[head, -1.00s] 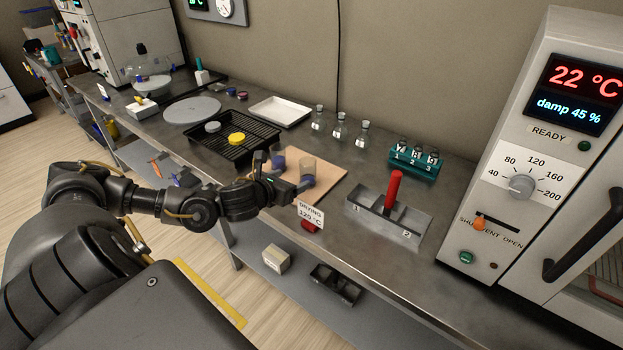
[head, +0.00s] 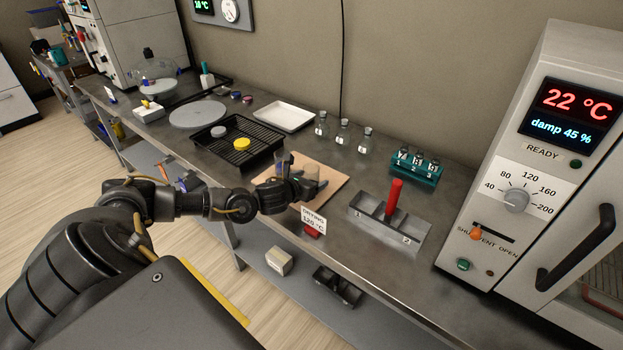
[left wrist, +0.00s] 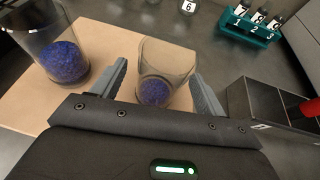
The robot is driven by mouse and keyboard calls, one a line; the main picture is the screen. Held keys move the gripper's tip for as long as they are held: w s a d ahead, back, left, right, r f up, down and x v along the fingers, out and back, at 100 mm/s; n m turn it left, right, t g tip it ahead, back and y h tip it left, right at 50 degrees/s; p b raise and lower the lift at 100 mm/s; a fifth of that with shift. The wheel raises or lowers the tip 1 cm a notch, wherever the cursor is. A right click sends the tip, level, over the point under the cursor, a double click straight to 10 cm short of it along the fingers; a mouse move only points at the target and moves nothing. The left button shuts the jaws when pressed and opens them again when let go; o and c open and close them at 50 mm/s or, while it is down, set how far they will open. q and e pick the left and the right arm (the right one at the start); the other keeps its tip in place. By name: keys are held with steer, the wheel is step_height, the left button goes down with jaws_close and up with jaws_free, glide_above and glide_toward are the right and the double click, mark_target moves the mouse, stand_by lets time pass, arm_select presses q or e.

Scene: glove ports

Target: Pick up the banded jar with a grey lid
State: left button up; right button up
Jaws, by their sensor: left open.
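Two open clear jars with blue-purple granules stand on a tan board (head: 328,185). The nearer jar (left wrist: 165,62) has a brownish tint and shows no lid. My left gripper (head: 305,187) is open, and in the left wrist view its fingers (left wrist: 160,88) are on either side of this jar; I cannot tell whether they touch it. The other jar (left wrist: 60,55) stands left of the fingers in that view. In the head view the gripper partly hides both jars. A grey lid (head: 218,131) and a yellow lid (head: 241,144) lie on a black ribbed tray (head: 262,153). I see no band clearly.
A grey two-compartment holder (head: 372,226) with a red handle (head: 394,196) stands right of the board. A teal vial rack (head: 415,170) and small flasks (head: 343,132) stand behind. A drying sign (head: 313,221) is at the bench's front edge. An oven (head: 530,150) is at the right.

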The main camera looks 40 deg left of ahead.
arm_select(q)
steer(key=shift+w+a+f, duration=0.1)
steer(key=shift+w+f, duration=0.2)
steer(key=shift+w, duration=0.3)
steer(key=shift+c, duration=0.4)
steer(key=c, duration=1)
steer(key=shift+r, duration=0.2)
